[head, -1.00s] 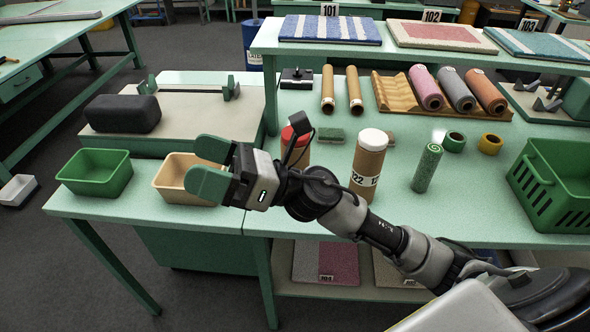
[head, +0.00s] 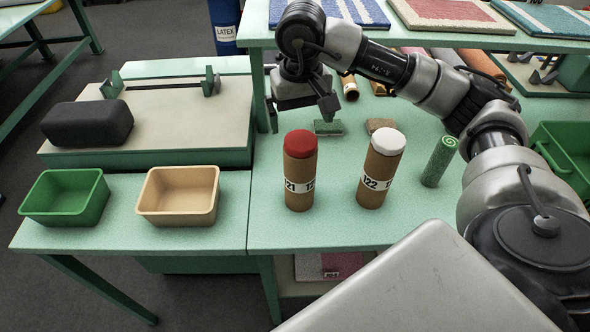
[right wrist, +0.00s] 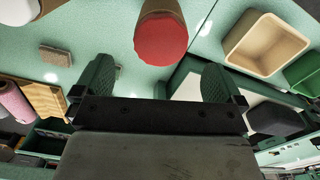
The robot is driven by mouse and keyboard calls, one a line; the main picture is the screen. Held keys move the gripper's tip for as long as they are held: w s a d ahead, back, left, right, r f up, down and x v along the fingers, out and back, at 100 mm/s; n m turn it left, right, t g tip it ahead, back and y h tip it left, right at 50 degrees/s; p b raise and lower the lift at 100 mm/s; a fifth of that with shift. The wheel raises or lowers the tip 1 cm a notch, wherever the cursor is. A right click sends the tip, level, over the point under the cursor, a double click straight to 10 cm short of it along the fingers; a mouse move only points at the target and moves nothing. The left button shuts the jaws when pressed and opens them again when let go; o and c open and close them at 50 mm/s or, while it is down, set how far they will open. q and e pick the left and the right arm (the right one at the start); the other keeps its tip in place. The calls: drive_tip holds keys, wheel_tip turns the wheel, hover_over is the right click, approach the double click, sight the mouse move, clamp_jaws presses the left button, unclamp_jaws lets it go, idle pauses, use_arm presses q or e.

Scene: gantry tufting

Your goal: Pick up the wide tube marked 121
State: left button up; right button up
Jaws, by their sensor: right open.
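The wide tube marked 121 (head: 299,172) is a brown cylinder with a red cap and a white label reading "21". It stands upright on the green table, beside a similar white-capped tube marked 122 (head: 381,170). My right gripper (head: 308,100) is above and behind the red cap, apart from it. In the right wrist view the red-capped tube (right wrist: 160,38) lies ahead of the right gripper (right wrist: 160,78), whose green fingers are spread wide with nothing between them. My left gripper is not in view.
A green roll (head: 439,162) stands right of tube 122. A beige bin (head: 178,218) and a green bin (head: 64,219) sit on the left. Small green (head: 329,128) and brown (head: 380,125) blocks lie behind the tubes. A raised shelf (head: 350,42) crosses the back.

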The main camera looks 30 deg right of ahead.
sight(300, 139)
drive_tip(key=shift+s+f, duration=0.2)
drive_tip(key=shift+f, duration=0.35)
drive_tip(key=shift+s+f, duration=0.2)
drive_tip(key=shift+f, duration=0.3)
drive_tip(key=shift+w+f, duration=0.2)
drive_tip(key=shift+f, duration=0.15)
wheel_tip(300, 139, down, 4)
drive_tip(key=p, duration=0.3)
drive_tip(key=shift+w+a+f, duration=0.1)
drive_tip(key=shift+f, duration=0.6)
drive_tip(key=c, duration=0.5)
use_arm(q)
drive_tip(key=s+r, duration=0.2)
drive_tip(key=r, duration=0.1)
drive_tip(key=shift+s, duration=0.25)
use_arm(e)
drive_tip(key=c, duration=0.7)
